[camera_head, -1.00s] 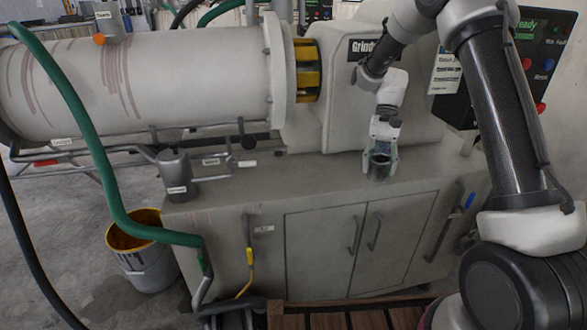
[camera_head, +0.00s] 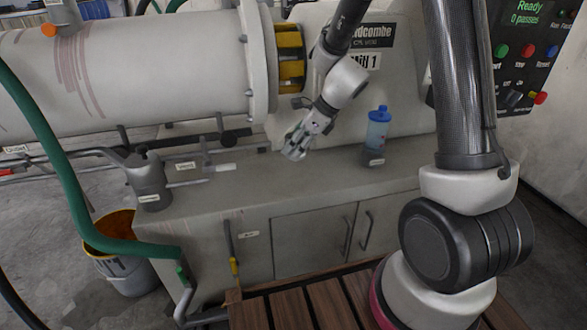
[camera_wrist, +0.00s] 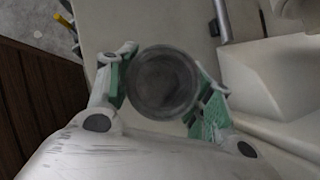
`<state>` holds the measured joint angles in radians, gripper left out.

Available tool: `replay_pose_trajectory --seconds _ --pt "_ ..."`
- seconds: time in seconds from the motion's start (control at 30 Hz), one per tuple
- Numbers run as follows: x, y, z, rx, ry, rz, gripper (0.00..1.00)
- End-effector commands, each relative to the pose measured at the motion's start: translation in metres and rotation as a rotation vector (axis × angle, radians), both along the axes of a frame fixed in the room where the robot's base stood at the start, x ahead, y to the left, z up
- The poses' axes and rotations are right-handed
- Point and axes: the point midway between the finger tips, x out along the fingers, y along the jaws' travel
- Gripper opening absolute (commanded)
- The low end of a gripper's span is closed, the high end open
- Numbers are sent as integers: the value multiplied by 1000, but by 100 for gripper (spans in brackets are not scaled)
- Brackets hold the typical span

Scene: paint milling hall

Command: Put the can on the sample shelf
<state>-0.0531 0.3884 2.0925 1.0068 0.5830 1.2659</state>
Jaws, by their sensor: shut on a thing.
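My gripper (camera_head: 296,146) is over the grey top of the machine cabinet, below the mill housing, and leans down to the left. In the wrist view its green-padded fingers (camera_wrist: 162,92) are shut on the can (camera_wrist: 164,80), which shows as a dark grey round end between them. In the head view the can is mostly hidden by the fingers and hard to make out. I cannot make out a sample shelf in either view.
A blue-capped bottle (camera_head: 377,137) stands on the cabinet top (camera_head: 270,180) to the right of my gripper. A grey pot (camera_head: 148,183) and pipes are at the left. A green hose (camera_head: 50,165) runs down to the front. An orange-rimmed bucket (camera_head: 122,262) stands on the floor.

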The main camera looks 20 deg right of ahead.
Motion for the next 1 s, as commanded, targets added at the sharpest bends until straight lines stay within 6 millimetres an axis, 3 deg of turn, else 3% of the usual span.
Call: replay_pose_trajectory --seconds 0.1,0.43,0.87,0.9,1.0 --pt "0 0 -21 1 3 1 28" --pt "0 0 -64 0 2 4 28" --pt "0 0 -73 0 -1 7 28" --pt "0 0 -73 -1 -1 6 55" --pt "0 0 -73 0 -2 6 73"
